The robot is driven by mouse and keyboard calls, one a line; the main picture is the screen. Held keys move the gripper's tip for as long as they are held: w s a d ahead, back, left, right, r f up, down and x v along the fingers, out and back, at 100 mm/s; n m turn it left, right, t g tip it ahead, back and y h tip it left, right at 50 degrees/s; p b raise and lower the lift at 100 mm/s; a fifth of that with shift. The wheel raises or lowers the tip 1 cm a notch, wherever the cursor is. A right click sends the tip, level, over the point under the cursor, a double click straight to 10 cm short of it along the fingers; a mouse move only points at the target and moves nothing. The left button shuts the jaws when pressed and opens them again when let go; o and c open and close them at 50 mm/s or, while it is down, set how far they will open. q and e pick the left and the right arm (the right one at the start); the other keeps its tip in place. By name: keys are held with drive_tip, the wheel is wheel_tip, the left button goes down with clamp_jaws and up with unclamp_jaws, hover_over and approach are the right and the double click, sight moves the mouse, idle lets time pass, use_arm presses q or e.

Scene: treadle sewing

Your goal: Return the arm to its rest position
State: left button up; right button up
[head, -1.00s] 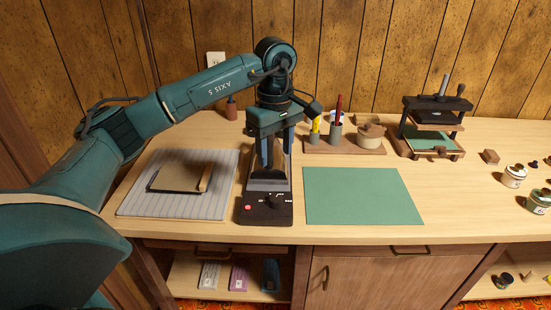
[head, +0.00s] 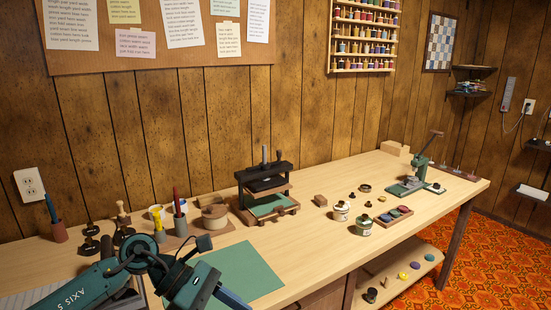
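My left arm, teal and dark, comes in at the bottom left of the head view. Its gripper (head: 215,296) is at the bottom edge, in front of the left part of the green mat (head: 250,268). One blue finger shows; the other finger and the tips are hidden or cut off, so I cannot tell how far apart they are. I see nothing held. My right gripper is not in view.
Behind the arm stand a pen holder (head: 181,226), a lidded pot (head: 214,217) and dark-handled stamps (head: 92,240). A small press (head: 266,190) stands behind the mat. Jars (head: 341,211) and a green eyelet tool (head: 420,178) are farther right. The bench (head: 330,175) has bare room between them.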

use_arm(q)
drive_tip(key=s+d+r+n+t+h+p, duration=0.2)
drive_tip(key=d+r+n+t+h, duration=0.3)
drive_tip(key=d+r+n+h, duration=0.5)
drive_tip(key=a+f+n+t+y+p, duration=0.2)
drive_tip(key=a+f+n+t+y, duration=0.5)
drive_tip(key=n, duration=1)
drive_tip(key=a+f+n+t+y+p, duration=0.3)
drive_tip(key=a+f+n+t+y, duration=0.35)
drive_tip(key=n, duration=1.05)
drive_tip(key=s+a+f+n+g+y, duration=0.4)
drive_tip(key=s+f+n, duration=0.3)
drive_tip(key=s+f, duration=0.3)
drive_tip(key=shift+s+n+g+p, duration=0.3)
drive_tip(key=shift+s+g+p, duration=0.15)
drive_tip(key=shift+s+g, duration=0.3)
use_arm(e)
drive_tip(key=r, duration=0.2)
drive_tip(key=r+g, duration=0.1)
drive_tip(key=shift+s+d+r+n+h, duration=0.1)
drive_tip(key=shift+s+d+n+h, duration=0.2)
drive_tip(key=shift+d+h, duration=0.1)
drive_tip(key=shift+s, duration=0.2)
